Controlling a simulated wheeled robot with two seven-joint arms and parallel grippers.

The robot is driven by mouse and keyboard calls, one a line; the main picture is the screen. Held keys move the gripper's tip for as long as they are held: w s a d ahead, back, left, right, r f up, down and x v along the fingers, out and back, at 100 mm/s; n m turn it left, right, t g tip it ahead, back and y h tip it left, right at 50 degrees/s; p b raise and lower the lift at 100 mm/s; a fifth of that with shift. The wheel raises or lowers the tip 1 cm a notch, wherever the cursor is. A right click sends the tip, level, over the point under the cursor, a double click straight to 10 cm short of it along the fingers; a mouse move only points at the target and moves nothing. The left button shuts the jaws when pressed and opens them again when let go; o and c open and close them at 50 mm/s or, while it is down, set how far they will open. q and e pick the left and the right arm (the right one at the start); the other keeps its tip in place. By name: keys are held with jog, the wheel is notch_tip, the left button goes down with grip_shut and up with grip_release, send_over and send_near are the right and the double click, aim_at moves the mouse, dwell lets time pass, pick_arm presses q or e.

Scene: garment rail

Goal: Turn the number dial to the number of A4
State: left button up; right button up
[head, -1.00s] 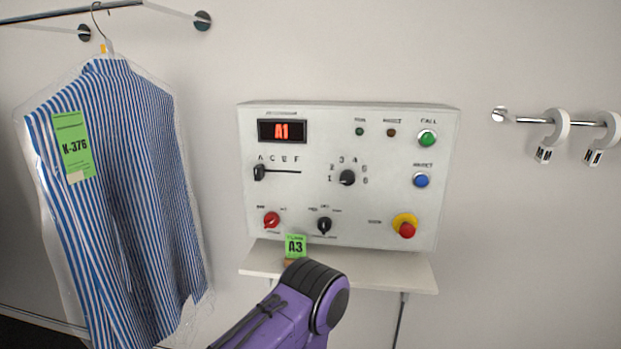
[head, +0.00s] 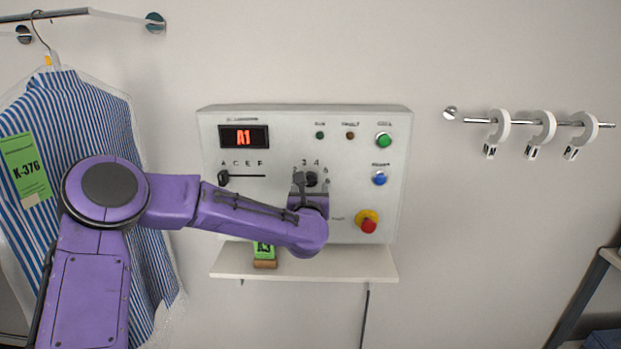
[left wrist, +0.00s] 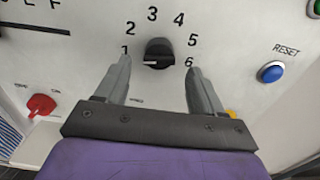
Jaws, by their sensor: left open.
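The black number dial (head: 311,179) is on the front of the white control panel (head: 220,215). In the left wrist view the dial (left wrist: 158,53) sits inside an arc of numbers 1 to 6, and its pale mark points left toward 1. The display (head: 243,137) reads A1 in red. My left gripper (head: 305,180) is open in front of the panel. In the left wrist view its fingers (left wrist: 158,70) stand apart, one on each side below the dial, not closed on it. The letter slider (head: 223,177) is at the left, under A. My right gripper is not in view.
A shelf (head: 340,265) below the panel holds a green card (head: 263,251), partly hidden by my arm. Red-yellow (head: 367,221), blue (head: 379,178) and green (head: 383,140) buttons line the panel's right side. A bagged striped shirt (head: 150,250) hangs left. White rings (head: 542,127) hang right.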

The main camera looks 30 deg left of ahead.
aim_at(310, 184)
pick_arm(q)
jog(key=p+x, duration=0.1)
jog(key=x, duration=0.2)
jog(key=shift+r, duration=0.15)
jog(key=shift+w+a, duration=0.25)
jog(key=shift+w, duration=0.25)
jog(key=c, duration=1)
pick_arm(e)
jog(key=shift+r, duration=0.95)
